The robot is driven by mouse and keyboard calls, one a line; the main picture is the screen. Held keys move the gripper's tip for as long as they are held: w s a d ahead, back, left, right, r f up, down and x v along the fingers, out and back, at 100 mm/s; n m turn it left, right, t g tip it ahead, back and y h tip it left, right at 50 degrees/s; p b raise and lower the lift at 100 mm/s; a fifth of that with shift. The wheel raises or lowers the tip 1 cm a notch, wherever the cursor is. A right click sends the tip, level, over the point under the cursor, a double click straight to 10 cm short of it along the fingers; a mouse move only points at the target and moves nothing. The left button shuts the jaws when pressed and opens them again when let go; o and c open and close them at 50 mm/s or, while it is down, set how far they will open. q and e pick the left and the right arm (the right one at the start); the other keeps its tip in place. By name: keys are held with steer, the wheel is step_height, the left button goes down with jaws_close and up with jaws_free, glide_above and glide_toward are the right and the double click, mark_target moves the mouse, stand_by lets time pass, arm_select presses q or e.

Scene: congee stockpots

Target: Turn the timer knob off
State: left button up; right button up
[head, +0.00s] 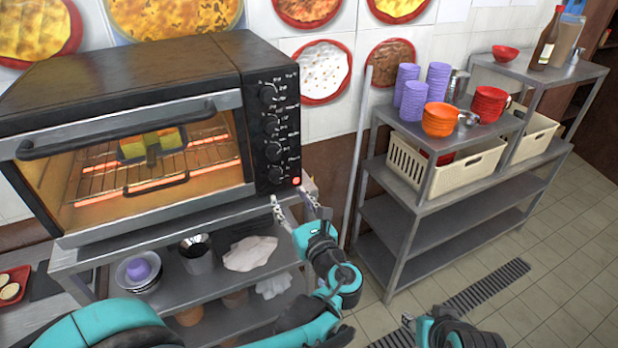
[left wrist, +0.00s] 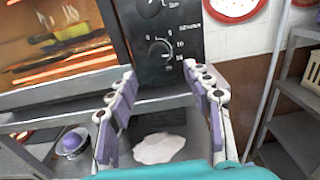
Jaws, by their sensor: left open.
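The black toaster oven (head: 140,60) has a column of round black knobs on its right panel. The lowest one, the timer knob (head: 276,174), also shows in the left wrist view (left wrist: 160,47), with a white pointer line and numbers around it. The oven is lit, with glowing orange heating bars. My left gripper (head: 295,202) is open and empty, just below and in front of the lowest knob, apart from it. In the left wrist view its spread fingers (left wrist: 160,73) frame the panel below that knob. My right gripper (head: 425,322) shows only partly at the bottom edge; its jaws are unclear.
The oven stands on a metal shelf unit (head: 230,205) holding bowls and a white cloth (head: 250,253). A metal rack (head: 440,205) with purple cups, orange bowls and cream baskets (head: 405,172) stands to the right. A pole (head: 360,150) leans between them. Floor is clear at right.

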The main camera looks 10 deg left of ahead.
mark_target(277, 179)
arm_select(q)
steer(key=b+x, duration=0.1)
steer(key=x, duration=0.6)
steer(key=shift+w+a, duration=0.25)
steer(key=shift+w, duration=0.05)
steer(key=c, duration=1.2)
